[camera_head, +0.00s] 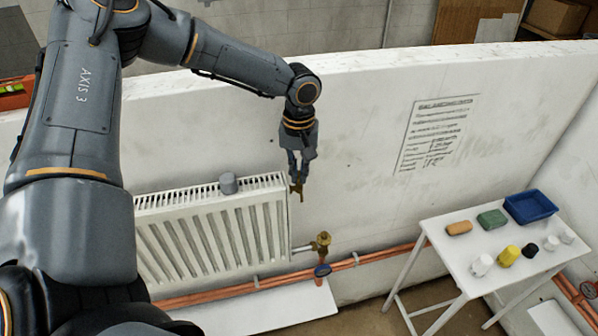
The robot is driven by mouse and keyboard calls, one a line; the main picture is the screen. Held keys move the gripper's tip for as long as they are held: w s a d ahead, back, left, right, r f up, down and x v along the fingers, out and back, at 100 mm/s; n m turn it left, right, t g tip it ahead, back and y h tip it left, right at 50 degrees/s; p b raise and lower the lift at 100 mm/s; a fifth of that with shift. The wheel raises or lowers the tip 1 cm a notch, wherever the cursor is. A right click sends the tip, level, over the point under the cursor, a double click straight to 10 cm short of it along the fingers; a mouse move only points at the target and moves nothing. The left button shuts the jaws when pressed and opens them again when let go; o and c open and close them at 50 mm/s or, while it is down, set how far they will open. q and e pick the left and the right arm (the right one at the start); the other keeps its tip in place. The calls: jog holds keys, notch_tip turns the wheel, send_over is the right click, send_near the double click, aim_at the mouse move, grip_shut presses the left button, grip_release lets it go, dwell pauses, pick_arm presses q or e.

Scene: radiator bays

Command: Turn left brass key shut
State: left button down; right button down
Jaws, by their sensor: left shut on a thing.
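The small brass key (298,190) shows at the upper right end of the white radiator (272,228). My left gripper (297,180) points down and is shut on the key. The fingers cover part of the key, so its exact angle is hard to tell. I cannot tell how it sits on the radiator's end. A brass valve (321,241) stands lower down, at the radiator's bottom right corner, apart from the gripper. My right gripper is not in view.
A white table (463,254) at right holds a blue tray (530,208), coloured blocks and several small caps.

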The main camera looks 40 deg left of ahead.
pick_arm(q)
jog(key=m+b, duration=0.1)
jog(key=m, duration=0.1)
jog(key=shift+f+m, duration=0.15)
jog(key=shift+m, duration=0.15)
jog(key=m+b, duration=0.1)
jog(key=m, duration=0.2)
jog(key=shift+a+m, duration=0.1)
jog(key=shift+m, duration=0.2)
jog(key=m, duration=0.3)
jog(key=shift+a+m+b, duration=0.1)
jog(key=shift+m+b, duration=0.2)
jog(key=shift+a+m, duration=0.1)
jog(key=shift+m, duration=2)
jog(key=c, duration=1.8)
grip_release()
